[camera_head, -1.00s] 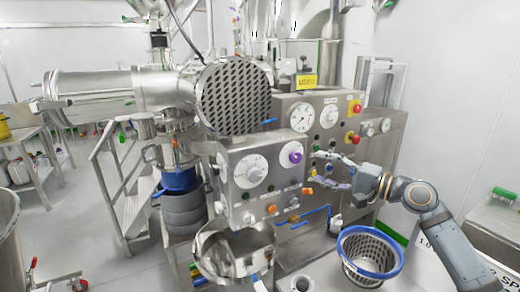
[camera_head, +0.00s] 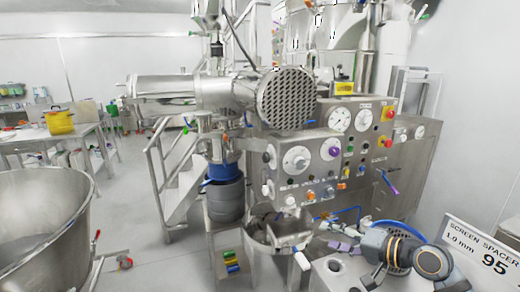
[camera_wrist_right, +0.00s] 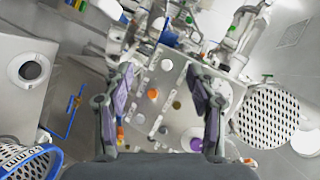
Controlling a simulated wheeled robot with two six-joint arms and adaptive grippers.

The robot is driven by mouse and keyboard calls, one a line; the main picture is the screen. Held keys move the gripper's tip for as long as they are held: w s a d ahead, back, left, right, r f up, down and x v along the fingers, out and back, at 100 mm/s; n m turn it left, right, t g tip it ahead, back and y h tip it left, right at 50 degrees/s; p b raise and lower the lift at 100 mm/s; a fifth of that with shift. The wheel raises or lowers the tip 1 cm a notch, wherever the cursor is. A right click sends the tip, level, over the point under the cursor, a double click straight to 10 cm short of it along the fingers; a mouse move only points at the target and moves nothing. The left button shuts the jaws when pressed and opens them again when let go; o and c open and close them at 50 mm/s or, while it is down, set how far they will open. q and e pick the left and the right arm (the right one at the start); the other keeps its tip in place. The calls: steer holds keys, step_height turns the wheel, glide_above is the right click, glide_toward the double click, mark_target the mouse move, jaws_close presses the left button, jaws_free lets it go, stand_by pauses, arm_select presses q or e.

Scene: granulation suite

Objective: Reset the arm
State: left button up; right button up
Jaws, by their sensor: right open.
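My right gripper (camera_head: 353,262) is low at the right of the head view, in front of the machine and beside the blue-rimmed perforated basket. In the right wrist view the right gripper (camera_wrist_right: 160,98) has its two purple-padded fingers wide apart, with nothing between them. Beyond the fingers, the steel control panel (camera_wrist_right: 180,115) with its knobs shows tilted and apart from them. My left gripper is in neither view.
The blue-rimmed basket (camera_head: 402,228) is partly hidden behind my right arm. A steel chute (camera_head: 283,232) is left of the gripper. The control box (camera_head: 300,165) and perforated round cover (camera_head: 287,98) stand behind.

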steer(key=s+a+f+n+g+h, duration=0.1)
steer(key=s+f+n+g+h, duration=0.1)
steer(key=s+f, duration=0.5)
steer(key=s+a+f+n+g+h, duration=0.1)
steer(key=s+f+n+h, duration=0.3)
steer(key=f, duration=0.6)
steer(key=s+d+f+g+h, duration=0.2)
steer(key=s+d+f, duration=0.1)
steer(key=s, duration=0.5)
steer(key=s+d+f+g+h, duration=0.2)
steer(key=s+d+f+h, duration=0.15)
steer(key=s, duration=0.45)
step_height(320, 180, down, 24)
steer(key=s+d, duration=0.1)
steer(key=d, duration=0.1)
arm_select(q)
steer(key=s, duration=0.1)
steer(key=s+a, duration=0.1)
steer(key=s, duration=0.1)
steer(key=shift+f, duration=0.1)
arm_select(e)
steer(key=s+d+f+g, duration=0.1)
steer(key=s+f+g, duration=0.1)
steer(key=s+f, duration=1.6)
steer(key=shift+s+d+y, duration=0.25)
steer(key=shift+s+y, duration=0.2)
steer(key=shift+s, duration=0.35)
